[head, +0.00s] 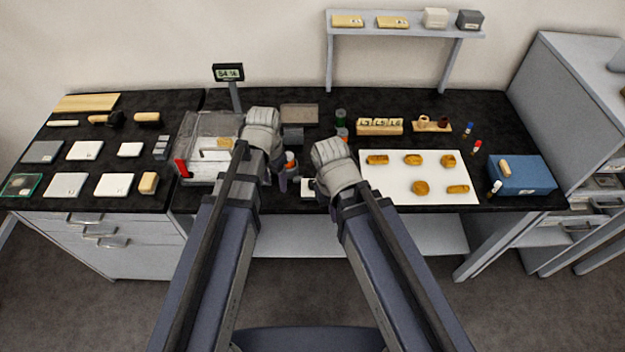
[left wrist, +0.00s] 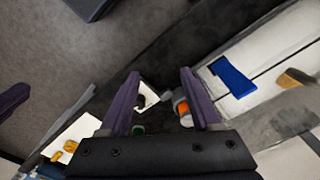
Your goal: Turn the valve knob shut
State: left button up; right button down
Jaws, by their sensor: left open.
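A small white block (head: 309,188) stands near the front edge of the counter between my two grippers. In the left wrist view, the white block (left wrist: 150,92) has a dark round part (left wrist: 140,101) that may be the valve knob. My left gripper (left wrist: 163,88) is open, its purple fingers apart on either side of the block in that view; I cannot tell whether they touch it. In the head view my left gripper (head: 283,184) points down just left of the block. My right gripper's wrist is right of it; its fingers are hidden.
A clear-walled case (head: 192,140) with a red part (head: 182,167) is to the left. A white board (head: 390,190) with several brown pieces lies to the right. A shelf (head: 405,30) stands behind.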

aim_at(312, 182)
pick_arm(q)
jog(key=w+d+m, duration=0.2)
jog(key=d+m, duration=0.1)
jog(key=w+d+m, duration=0.1)
jog(key=d+m, duration=0.2)
jog(key=d, duration=0.1)
jog(key=w+d+m, duration=0.2)
jog(key=d+m, duration=0.1)
jog(key=shift+w+d, duration=0.25)
jog(key=shift+w, duration=0.1)
notch_tip(312, 182, down, 8)
jog(key=b, duration=0.8)
jog(key=shift+r, duration=0.1)
jog(key=shift+c, duration=0.2)
grip_shut()
